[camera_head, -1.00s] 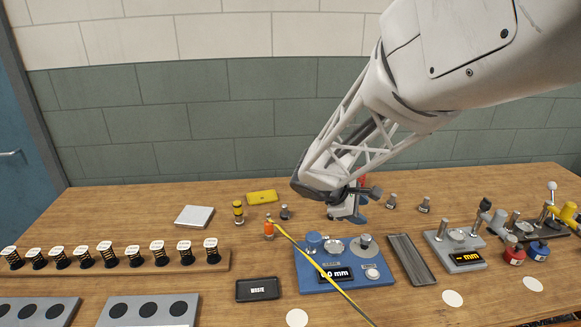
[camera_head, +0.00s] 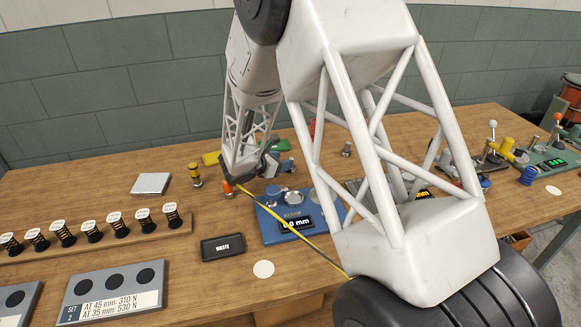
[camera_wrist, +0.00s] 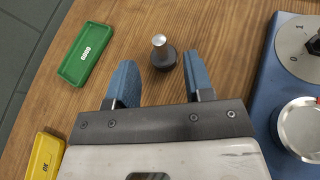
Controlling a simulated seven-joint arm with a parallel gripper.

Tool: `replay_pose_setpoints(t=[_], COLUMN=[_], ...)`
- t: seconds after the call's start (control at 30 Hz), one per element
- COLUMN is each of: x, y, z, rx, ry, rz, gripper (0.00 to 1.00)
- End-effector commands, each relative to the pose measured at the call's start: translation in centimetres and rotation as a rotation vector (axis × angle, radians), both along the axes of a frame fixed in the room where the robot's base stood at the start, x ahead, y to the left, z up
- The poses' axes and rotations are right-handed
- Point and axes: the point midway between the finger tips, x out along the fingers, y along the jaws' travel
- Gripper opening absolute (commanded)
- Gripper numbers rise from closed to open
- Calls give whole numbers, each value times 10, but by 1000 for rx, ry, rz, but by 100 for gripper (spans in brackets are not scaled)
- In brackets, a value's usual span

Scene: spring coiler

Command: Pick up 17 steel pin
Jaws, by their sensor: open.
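A small pin with a steel top and a dark round base (camera_wrist: 161,52) stands upright on the wooden table in the wrist view. No number on it can be read. My gripper (camera_wrist: 162,76) is open, its two blue fingers pointing toward the pin. The pin stands between the lines of the fingers, nearer the right fingertip, with nothing held. In the head view my gripper (camera_head: 278,166) is low over the table behind the blue gauge, and this pin cannot be made out there.
The blue gauge (camera_wrist: 284,95) with a dial lies close right of my gripper. A green tray (camera_wrist: 86,53) and a yellow tray (camera_wrist: 44,156) lie left. Another steel-topped pin (camera_head: 346,150) stands farther right.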

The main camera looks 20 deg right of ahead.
Motion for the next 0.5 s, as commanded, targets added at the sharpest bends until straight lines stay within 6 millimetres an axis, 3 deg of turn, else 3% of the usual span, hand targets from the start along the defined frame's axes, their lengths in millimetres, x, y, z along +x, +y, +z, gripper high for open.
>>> replay_pose_setpoints(t=[0.5], x=[5], y=[-8], z=[-4], rx=[-1], ry=[2], rz=[1], gripper=[48])
